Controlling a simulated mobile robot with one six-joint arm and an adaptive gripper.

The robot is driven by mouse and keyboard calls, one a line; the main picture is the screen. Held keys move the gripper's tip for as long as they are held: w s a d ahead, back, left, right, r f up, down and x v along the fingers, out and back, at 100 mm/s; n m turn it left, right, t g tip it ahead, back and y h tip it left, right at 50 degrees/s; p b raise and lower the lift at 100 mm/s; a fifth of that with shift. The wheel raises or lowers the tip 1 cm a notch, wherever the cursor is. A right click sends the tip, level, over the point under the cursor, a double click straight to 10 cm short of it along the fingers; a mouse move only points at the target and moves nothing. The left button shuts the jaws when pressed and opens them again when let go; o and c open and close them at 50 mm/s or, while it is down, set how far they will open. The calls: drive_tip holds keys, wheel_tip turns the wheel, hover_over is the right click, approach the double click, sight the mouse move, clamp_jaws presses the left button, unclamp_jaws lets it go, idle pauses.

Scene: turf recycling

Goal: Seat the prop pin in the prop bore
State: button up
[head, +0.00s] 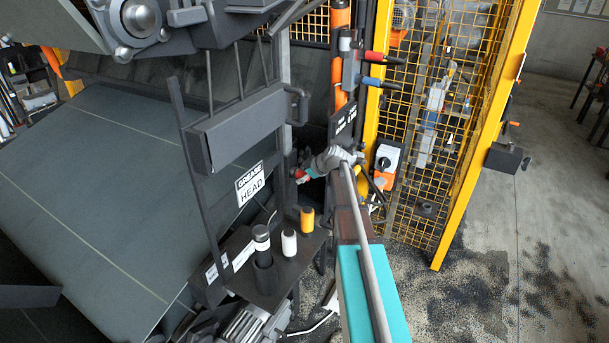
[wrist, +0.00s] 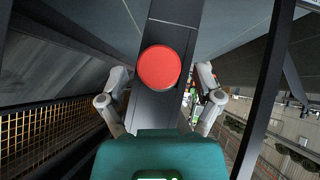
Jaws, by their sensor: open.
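A round red knob (wrist: 159,68), seen end-on, sits in front of a dark grey upright bar in the wrist view. It may be the head of the prop pin; its shaft is hidden. My gripper (wrist: 162,76) is open, with one finger on each side of the knob and a gap on both sides. In the head view my gripper (head: 304,172) is at the dark frame, with a small red spot at its tip. The fingers are too small to tell there. I cannot make out the prop bore in either view.
A shelf (head: 283,282) below my gripper holds a dark cylinder (head: 262,247), a white bottle (head: 289,243) and an orange-topped bottle (head: 307,219). A yellow mesh guard (head: 455,130) stands right. Open floor (head: 555,220) lies beyond it.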

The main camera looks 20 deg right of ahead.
drive_tip(key=s+d+f+b, duration=0.3)
drive_tip(key=s+d, duration=0.5)
drive_tip(key=s, duration=0.3)
drive_tip(key=shift+d+f, duration=0.15)
drive_tip(key=shift+d, duration=0.25)
idle(0.6)
drive_tip(key=shift+s, duration=0.1)
drive_tip(key=shift+s, duration=0.15)
idle(0.9)
